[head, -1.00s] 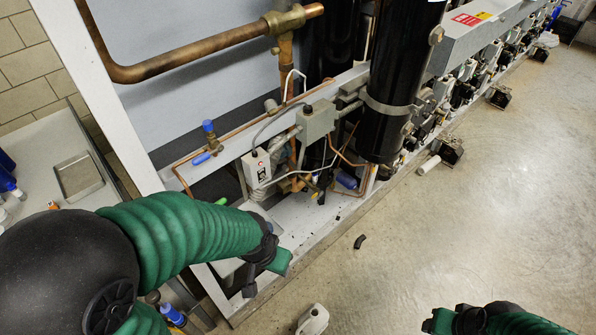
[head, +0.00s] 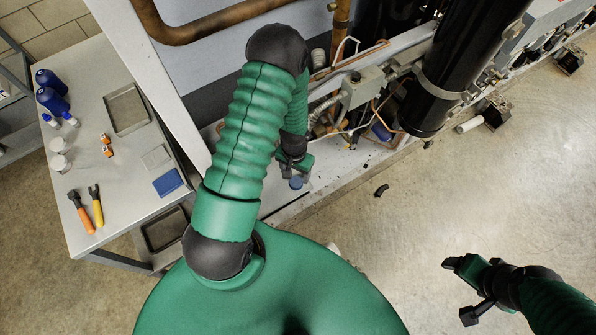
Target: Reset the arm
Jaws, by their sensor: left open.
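My left arm, in green sleeves with black joints, rises in the middle of the head view and bends at the top. Its left gripper (head: 293,168) hangs down beside the rack's lower frame, open, with nothing seen between its fingers. A small blue part (head: 296,183) shows just below it; I cannot tell whether they touch. My right gripper (head: 458,268) is at the lower right, above bare floor and well apart from the rack. Its fingers are too unclear to tell open from shut.
The compressor rack (head: 365,85) with pipes and a black cylinder (head: 465,65) fills the upper right. A side table (head: 125,185) at left carries blue bottles, a metal tray (head: 127,108) and pliers (head: 96,205). A dark pipe piece (head: 381,190) lies on the open floor.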

